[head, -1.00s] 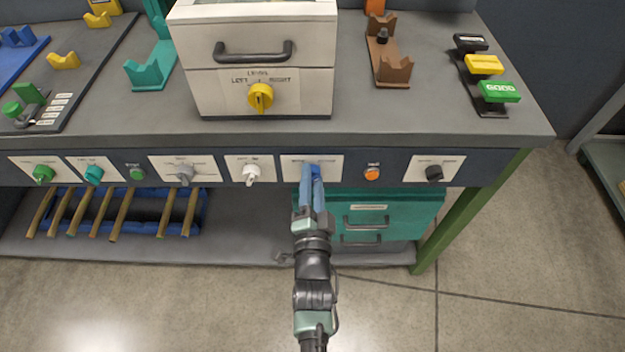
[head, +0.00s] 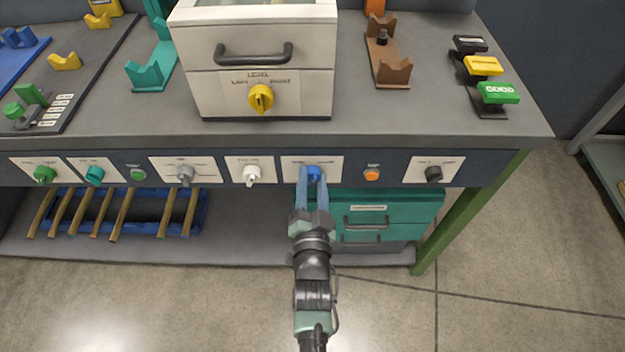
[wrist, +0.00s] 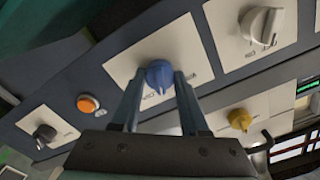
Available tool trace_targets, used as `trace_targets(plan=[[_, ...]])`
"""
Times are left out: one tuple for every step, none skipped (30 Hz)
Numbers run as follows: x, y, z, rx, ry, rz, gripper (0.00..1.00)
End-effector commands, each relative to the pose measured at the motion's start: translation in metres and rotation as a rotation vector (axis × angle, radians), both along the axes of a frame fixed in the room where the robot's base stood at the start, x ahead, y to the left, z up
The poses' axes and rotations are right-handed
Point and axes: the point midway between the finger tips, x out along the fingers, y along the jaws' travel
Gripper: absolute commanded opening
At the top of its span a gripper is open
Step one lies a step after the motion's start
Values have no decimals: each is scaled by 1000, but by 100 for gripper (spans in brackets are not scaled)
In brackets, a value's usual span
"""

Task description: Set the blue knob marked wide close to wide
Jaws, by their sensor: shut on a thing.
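The blue knob (head: 314,171) is on a white label plate (head: 296,164) on the dark front panel of the bench. In the wrist view the knob (wrist: 159,74) sits between my two fingertips, with small print on the plate around it. The print is too blurred to read, so I cannot tell which mark the knob points at. My gripper (head: 313,176) reaches up to the panel from below, its blue-grey fingers one on each side of the knob. In the wrist view my gripper (wrist: 159,78) is shut on the knob.
A white knob (head: 252,174) is left of the blue one, and an orange button (head: 372,174) and a black knob (head: 433,173) are right. Teal drawers (head: 420,211) stand under the panel. A white cabinet with a yellow knob (head: 261,98) stands on the bench.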

Motion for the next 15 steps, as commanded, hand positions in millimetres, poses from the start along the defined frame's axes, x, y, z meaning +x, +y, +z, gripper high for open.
trace_targets(plan=[[0,0,0,-44,2,-1,0],[0,-1,0,-72,2,-1,0],[0,-1,0,-110,2,-1,0],[0,-1,0,-138,2,-1,0],[0,0,0,-167,2,-1,0],[0,0,0,-205,2,-1,0],[0,0,0,-234,2,-1,0],[0,0,0,-263,2,-1,0],[0,0,0,-301,1,0,0],[0,0,0,-329,1,0,0],[0,0,0,-358,2,-1,0],[0,0,0,-396,2,-1,0],[0,0,0,-424,1,0,0],[0,0,0,-452,1,0,0],[0,0,0,-490,1,0,0]])
